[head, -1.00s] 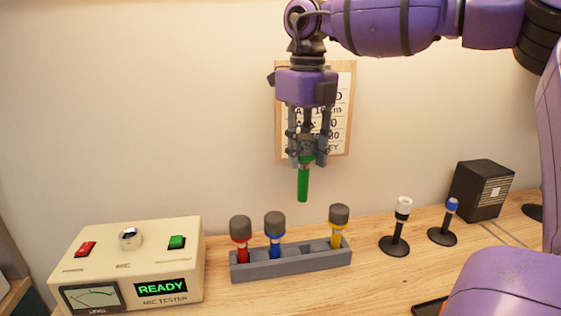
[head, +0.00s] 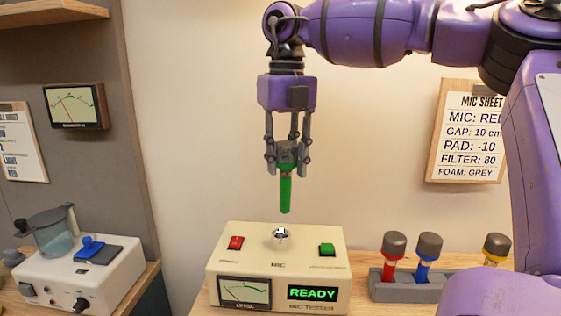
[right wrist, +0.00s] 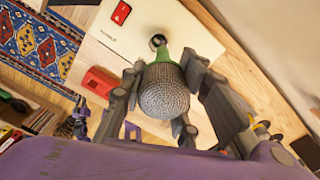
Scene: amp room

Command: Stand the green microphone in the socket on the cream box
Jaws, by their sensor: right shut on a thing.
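The green microphone (head: 286,190) hangs upright, handle down, in my right gripper (head: 286,160), which is shut on it near its grey head. In the right wrist view its mesh head (right wrist: 163,92) fills the space between the fingers. The cream box (head: 222,262) stands on the bench below. Its round chrome socket (head: 281,237) is on the top, between a red switch and a green switch. The handle's lower end is above the socket, with a gap between them. In the right wrist view the socket (right wrist: 157,40) shows just past the handle. My left gripper is not in view.
A grey rack (head: 390,287) with red, blue and yellow microphones stands right of the box. A white device (head: 70,275) with a clear jug is at the left. A mic sheet (head: 470,130) hangs on the wall. The box's display reads READY.

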